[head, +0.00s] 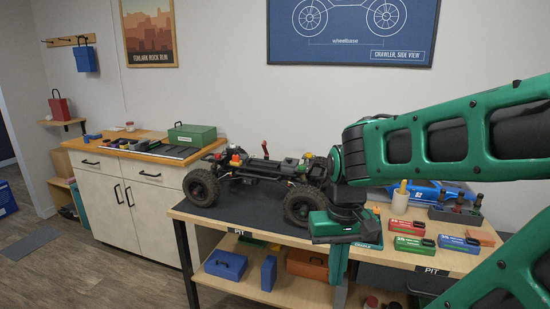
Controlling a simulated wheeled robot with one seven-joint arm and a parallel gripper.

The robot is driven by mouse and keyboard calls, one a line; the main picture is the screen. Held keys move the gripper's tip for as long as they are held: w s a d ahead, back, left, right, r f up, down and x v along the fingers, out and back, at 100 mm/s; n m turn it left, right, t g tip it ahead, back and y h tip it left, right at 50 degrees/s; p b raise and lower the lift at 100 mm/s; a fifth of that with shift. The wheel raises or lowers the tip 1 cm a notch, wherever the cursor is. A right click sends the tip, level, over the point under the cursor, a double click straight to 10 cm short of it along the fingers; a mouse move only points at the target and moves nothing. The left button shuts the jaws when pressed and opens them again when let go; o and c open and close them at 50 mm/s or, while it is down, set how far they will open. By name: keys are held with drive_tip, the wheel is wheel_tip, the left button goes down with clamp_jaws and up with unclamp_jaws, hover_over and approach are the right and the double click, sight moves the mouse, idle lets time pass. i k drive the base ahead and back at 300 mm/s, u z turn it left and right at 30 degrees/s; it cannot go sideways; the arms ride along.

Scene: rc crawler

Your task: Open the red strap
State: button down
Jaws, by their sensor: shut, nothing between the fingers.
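The crawler chassis (262,168) stands on the dark mat of the workbench, with its black wheels showing and its body shell off. A small upright red piece (265,148) sticks up from the middle of the chassis. A red and yellow part (235,160) sits toward its left end. I cannot tell which of these, if either, is the red strap. My gripper (338,275) points down at the front edge of the bench, right of and nearer than the chassis. It is shut and empty, apart from the red pieces.
Blue cases (226,264) are on the shelf below. A side counter (150,137) with a green toolbox (192,134) stands at left.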

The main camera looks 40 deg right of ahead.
sight(264, 146)
drive_tip(key=k, duration=0.4)
drive_tip(key=z, duration=0.65)
drive_tip(key=i, duration=1)
